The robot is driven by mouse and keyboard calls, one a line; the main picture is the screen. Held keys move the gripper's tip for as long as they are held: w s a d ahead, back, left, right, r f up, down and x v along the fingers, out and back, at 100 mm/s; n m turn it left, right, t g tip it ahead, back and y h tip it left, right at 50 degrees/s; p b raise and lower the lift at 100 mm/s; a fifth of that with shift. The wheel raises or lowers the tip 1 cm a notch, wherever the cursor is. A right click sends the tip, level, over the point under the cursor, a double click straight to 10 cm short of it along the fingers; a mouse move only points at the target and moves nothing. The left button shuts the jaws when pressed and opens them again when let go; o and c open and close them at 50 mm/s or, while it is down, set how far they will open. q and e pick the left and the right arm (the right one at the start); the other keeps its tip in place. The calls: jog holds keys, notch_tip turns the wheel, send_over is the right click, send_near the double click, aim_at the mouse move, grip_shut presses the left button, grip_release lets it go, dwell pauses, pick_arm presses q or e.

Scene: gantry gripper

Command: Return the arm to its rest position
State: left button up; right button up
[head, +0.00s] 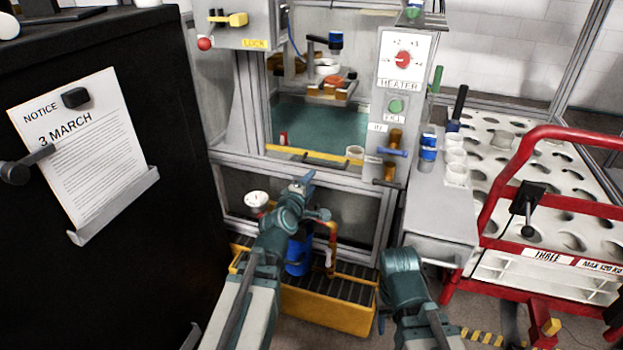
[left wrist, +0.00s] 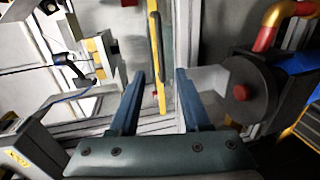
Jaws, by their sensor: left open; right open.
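My left arm reaches from the bottom of the head view up toward the machine's front. My left gripper (head: 307,181) is in front of the frame below the yellow-edged window sill. In the left wrist view my left gripper (left wrist: 159,82) is open, its two blue fingers apart with nothing between them. A yellow strip with a dark handle (left wrist: 156,40) shows beyond the fingers; I cannot tell the distance. My right arm (head: 404,277) stands at the bottom, right of centre, folded; its gripper fingers do not show.
A yellow crate (head: 325,309) with a dark grate lies below my left arm. A black cabinet (head: 150,215) stands left. A grey side table (head: 440,215) and red trolley (head: 517,135) stand right.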

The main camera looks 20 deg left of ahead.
pick_arm(q)
jog(key=s+d+f+m+g+h, duration=0.2)
jog(key=s+d+f+m+g, duration=0.2)
jog(key=d+f+m, duration=0.25)
jog(key=s+d+f+m+g+h, duration=0.1)
jog(key=s+d+f+m+g, duration=0.3)
jog(key=d, duration=0.4)
jog(key=s+f+m+g+y, duration=0.25)
jog(key=s+m+g, duration=0.2)
jog(key=s, duration=0.45)
jog(key=s+f+m+g+y, duration=0.2)
jog(key=s+f+m+g, duration=0.15)
jog(key=s+m, duration=0.35)
notch_tip(320, 180, up, 36)
jog(key=s+p, duration=0.1)
jog(key=p, duration=3.5)
jog(key=shift+s+d+n+p, duration=0.3)
jog(key=shift+d+p, duration=0.05)
jog(key=shift+f, duration=0.15)
